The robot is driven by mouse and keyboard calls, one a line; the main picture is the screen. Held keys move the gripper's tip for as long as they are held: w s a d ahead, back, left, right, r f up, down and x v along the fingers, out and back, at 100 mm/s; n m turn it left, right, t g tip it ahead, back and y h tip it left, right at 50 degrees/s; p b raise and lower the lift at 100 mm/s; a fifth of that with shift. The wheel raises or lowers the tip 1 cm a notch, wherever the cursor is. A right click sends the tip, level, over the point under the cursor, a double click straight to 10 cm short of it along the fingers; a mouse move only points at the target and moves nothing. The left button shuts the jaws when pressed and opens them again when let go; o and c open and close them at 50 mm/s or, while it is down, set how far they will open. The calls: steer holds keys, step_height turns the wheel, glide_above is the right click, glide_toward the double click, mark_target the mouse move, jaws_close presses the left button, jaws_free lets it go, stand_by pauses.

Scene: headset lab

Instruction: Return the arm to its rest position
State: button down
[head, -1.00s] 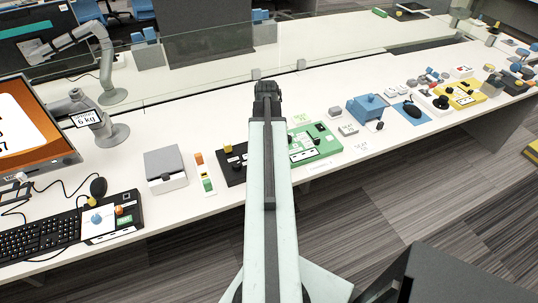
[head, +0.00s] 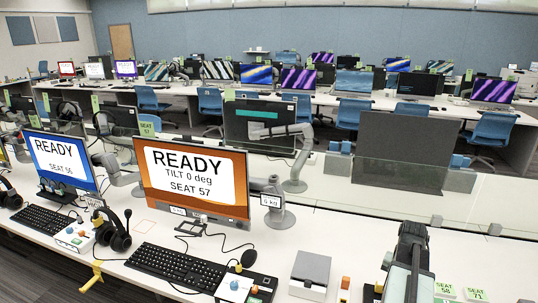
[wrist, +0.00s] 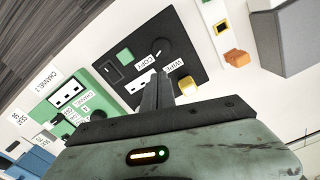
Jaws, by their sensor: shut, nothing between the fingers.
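My arm reaches out over the white bench at the lower right of the head view. My gripper (head: 413,232) is at its far end. In the wrist view the fingers of my gripper (wrist: 158,92) are together and empty. They are over or close to a black panel (wrist: 140,38) with labels reading COPY and WIPE and a yellow block (wrist: 187,86) at its edge. I cannot tell the height of the fingers above the panel.
A green panel (wrist: 92,84) lies beside the black one. A grey-lidded box (head: 311,268), a READY monitor (head: 192,219), a keyboard (head: 175,266) and a headset (head: 114,237) stand left of my arm. A glass divider (head: 470,195) runs behind. Bench (head: 350,235) between box and divider is clear.

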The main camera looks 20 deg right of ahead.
steer(key=w+a+n, duration=0.3)
steer(key=w+a, duration=0.7)
steer(key=a, duration=0.4)
steer(key=w+a+n, duration=0.3)
steer(key=a+n, duration=0.5)
steer(key=a, duration=2.1)
steer(key=shift+w, duration=0.1)
